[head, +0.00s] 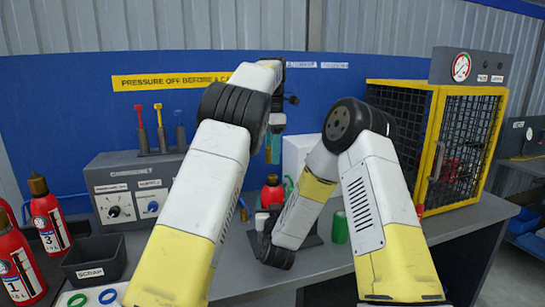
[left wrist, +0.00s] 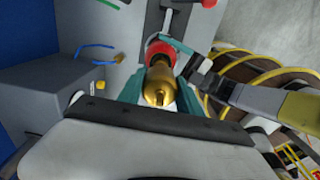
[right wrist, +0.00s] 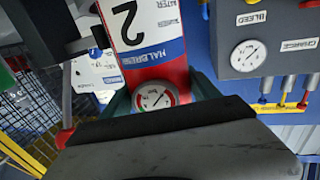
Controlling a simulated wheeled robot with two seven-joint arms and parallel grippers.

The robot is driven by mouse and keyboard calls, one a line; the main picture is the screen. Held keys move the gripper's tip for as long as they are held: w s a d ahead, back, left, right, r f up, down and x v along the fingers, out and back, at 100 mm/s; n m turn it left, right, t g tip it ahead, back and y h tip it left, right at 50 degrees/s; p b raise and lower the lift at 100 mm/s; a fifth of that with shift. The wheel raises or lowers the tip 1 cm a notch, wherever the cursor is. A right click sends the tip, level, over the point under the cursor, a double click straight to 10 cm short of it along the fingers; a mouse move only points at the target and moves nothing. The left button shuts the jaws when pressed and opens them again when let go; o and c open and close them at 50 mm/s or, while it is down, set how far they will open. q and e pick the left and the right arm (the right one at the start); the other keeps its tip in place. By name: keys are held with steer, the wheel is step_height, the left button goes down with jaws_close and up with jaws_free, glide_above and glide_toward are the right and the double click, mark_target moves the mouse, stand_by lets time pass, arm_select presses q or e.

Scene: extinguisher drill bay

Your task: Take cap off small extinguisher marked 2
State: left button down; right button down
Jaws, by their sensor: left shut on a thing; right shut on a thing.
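The small red extinguisher marked 2 (right wrist: 150,45) stands on the bench, its red top (head: 272,192) showing between my arms in the head view. My left gripper (head: 273,150) is shut on the brass cap (left wrist: 160,82), fingers pointing down above the extinguisher.
Two larger extinguishers, marked 3 (head: 50,222) and 1 (head: 18,270), stand at left by the scrap bin (head: 95,258). A grey control box (head: 130,190) is behind. A green cylinder (head: 340,228) and a yellow mesh cage (head: 455,150) are at right.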

steer(key=shift+c, duration=0.4)
jaws_free()
steer(key=s, duration=1.2)
steer(key=shift+d, duration=0.35)
